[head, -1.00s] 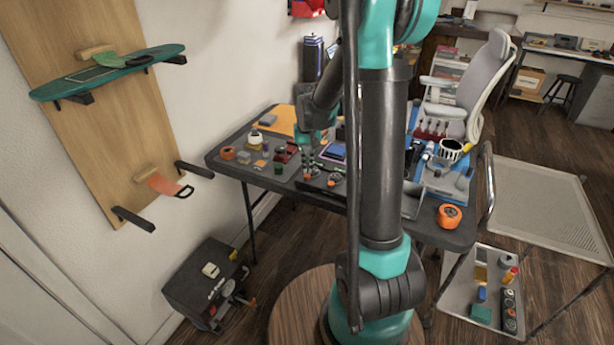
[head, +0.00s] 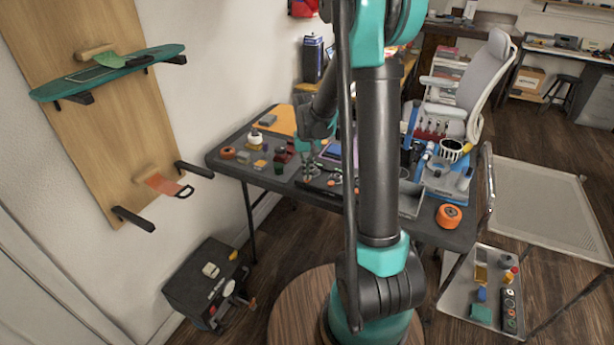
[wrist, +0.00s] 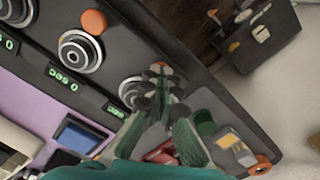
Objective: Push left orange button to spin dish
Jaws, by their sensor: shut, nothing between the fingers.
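A black control panel with round silver-ringed dials and green displays (wrist: 150,15) fills the upper left of the wrist view. One orange button (wrist: 94,21) shows plainly beside the middle dial (wrist: 80,50). Another dial (wrist: 130,90) lies partly behind my fingertips; any button beside it is mostly covered. My gripper (wrist: 158,88) is shut and empty, with its fingertips over the panel's edge near that dial. I cannot tell whether they touch it. In the head view my gripper (head: 311,170) is low over the table. I cannot make out a dish.
The dark table (head: 236,161) holds many small items, including an orange roll (head: 227,153) at its left and another (head: 449,216) at its right front corner. A black toolbox (head: 205,285) stands on the floor. A grey chair (head: 480,80) stands behind.

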